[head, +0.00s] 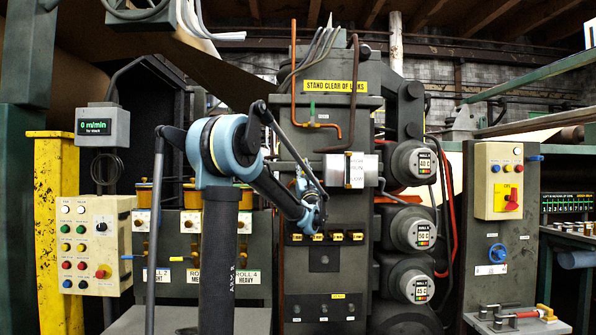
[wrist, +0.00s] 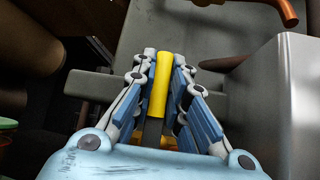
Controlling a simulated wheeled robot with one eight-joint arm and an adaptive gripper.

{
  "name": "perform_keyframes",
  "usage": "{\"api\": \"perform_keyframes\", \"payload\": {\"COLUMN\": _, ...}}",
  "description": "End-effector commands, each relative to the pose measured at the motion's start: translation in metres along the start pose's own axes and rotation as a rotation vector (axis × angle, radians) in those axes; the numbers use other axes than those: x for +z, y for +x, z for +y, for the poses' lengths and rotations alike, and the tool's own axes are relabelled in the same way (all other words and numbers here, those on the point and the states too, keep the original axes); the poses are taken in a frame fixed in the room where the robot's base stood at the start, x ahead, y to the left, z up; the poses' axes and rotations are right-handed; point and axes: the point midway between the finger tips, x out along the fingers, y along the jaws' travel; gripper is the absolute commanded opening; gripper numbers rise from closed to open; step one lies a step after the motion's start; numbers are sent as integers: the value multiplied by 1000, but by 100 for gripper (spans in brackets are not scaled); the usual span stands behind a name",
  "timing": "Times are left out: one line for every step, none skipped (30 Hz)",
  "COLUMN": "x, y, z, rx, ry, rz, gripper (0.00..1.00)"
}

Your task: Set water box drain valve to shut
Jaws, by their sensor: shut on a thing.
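A yellow lever handle (wrist: 160,88) stands upright in the wrist view, on a dark stem that runs down toward my palm. My gripper (wrist: 157,72) is shut on it, with one blue-grey finger on each side. In the head view my gripper (head: 303,186) is at the front of the central grey machine column, left of a bright metal box (head: 351,170). The lever is hidden or too small to tell there. No label on it is readable, and I cannot tell whether the valve is open or shut.
The metal box's wall (wrist: 288,95) stands close right of my gripper in the wrist view. An orange pipe (wrist: 285,12) is at its top right. Several yellow tags (head: 340,237) line the column below. Grey rolls (head: 413,163) are to the right.

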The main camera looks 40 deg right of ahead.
Motion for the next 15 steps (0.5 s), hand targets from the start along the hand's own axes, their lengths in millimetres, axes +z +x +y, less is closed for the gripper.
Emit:
{"api": "perform_keyframes", "payload": {"x": 0, "y": -2, "z": 0, "rx": -1, "ry": 0, "rz": 1, "gripper": 0}}
{"api": "perform_keyframes", "payload": {"x": 0, "y": -2, "z": 0, "rx": -1, "ry": 0, "rz": 1, "gripper": 0}}
{"api": "perform_keyframes", "payload": {"x": 0, "y": -2, "z": 0, "rx": -1, "ry": -1, "rz": 1, "gripper": 0}}
{"api": "perform_keyframes", "payload": {"x": 0, "y": -2, "z": 0, "rx": -1, "ry": -1, "rz": 1, "gripper": 0}}
{"api": "perform_keyframes", "payload": {"x": 0, "y": -2, "z": 0, "rx": -1, "ry": -1, "rz": 1, "gripper": 0}}
{"api": "perform_keyframes", "payload": {"x": 0, "y": -2, "z": -1, "rx": -1, "ry": -1, "rz": 1, "gripper": 18}}
{"api": "perform_keyframes", "payload": {"x": 0, "y": -2, "z": -1, "rx": -1, "ry": -1, "rz": 1, "gripper": 24}}
{"api": "perform_keyframes", "payload": {"x": 0, "y": -2, "z": -1, "rx": -1, "ry": -1, "rz": 1, "gripper": 31}}
{"api": "perform_keyframes", "payload": {"x": 0, "y": -2, "z": -1, "rx": -1, "ry": -1, "rz": 0, "gripper": 34}}
{"api": "perform_keyframes", "payload": {"x": 0, "y": -2, "z": -1, "rx": -1, "ry": -2, "rz": 0, "gripper": 34}}
{"api": "perform_keyframes", "payload": {"x": 0, "y": -2, "z": -1, "rx": -1, "ry": -2, "rz": 0, "gripper": 34}}
{"api": "perform_keyframes", "payload": {"x": 0, "y": -2, "z": -1, "rx": -1, "ry": -2, "rz": 0, "gripper": 34}}
{"api": "perform_keyframes", "payload": {"x": 0, "y": -2, "z": -1, "rx": -1, "ry": -2, "rz": 0, "gripper": 34}}
{"api": "perform_keyframes", "payload": {"x": 0, "y": -1, "z": -1, "rx": -1, "ry": -2, "rz": 0, "gripper": 34}}
{"api": "perform_keyframes", "payload": {"x": 1, "y": -1, "z": -1, "rx": -1, "ry": -2, "rz": 0, "gripper": 34}}
